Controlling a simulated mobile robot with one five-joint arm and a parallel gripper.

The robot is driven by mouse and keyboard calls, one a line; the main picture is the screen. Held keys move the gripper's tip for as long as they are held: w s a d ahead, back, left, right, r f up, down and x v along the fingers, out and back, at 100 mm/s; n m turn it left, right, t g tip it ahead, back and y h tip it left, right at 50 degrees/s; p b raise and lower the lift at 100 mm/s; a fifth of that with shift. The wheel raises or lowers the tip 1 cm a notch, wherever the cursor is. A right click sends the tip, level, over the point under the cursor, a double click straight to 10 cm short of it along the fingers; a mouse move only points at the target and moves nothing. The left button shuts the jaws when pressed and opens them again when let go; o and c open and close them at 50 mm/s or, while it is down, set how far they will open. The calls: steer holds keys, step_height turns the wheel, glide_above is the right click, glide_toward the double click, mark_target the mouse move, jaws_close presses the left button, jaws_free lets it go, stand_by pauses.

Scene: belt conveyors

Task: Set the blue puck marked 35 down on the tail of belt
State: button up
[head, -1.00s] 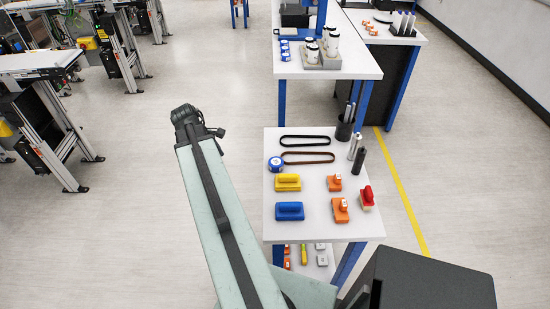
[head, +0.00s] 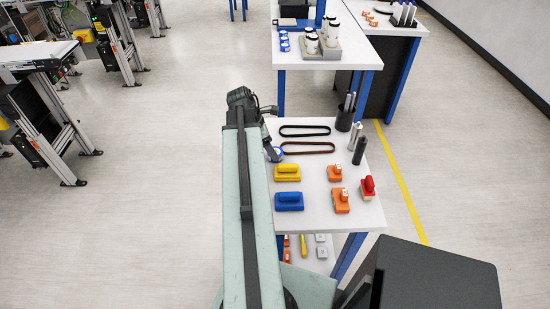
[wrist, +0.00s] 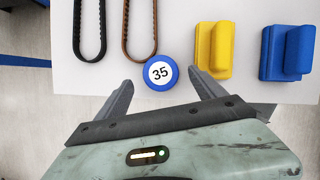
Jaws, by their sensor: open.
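The blue puck marked 35 (wrist: 148,84) lies on the white table, its number facing up on a white disc. In the wrist view it sits just beyond and between the fingertips of my gripper (wrist: 162,88), which is open and empty. In the head view the puck (head: 278,154) shows partly behind the end of my arm. A belt conveyor (head: 38,54) stands at the far left, across the floor from the table. I cannot tell which end of it is the tail.
Dark and silver cylinders (head: 359,150) stand at the right edge. The floor to the left is clear.

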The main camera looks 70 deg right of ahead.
steer(key=b+x, duration=0.2)
steer(key=x, duration=0.1)
steer(key=shift+a+f, duration=0.1)
steer(key=shift+f, duration=0.2)
steer(key=shift+r, duration=0.2)
steer(key=shift+c, duration=0.6)
steer(key=c, duration=1.5)
step_height(320, 180, up, 10)
steer(key=p, duration=1)
steer(key=shift+s+r+p, duration=0.1)
steer(key=shift+r+p, duration=0.15)
steer(key=shift+p, duration=0.1)
steer(key=shift+c, duration=0.2)
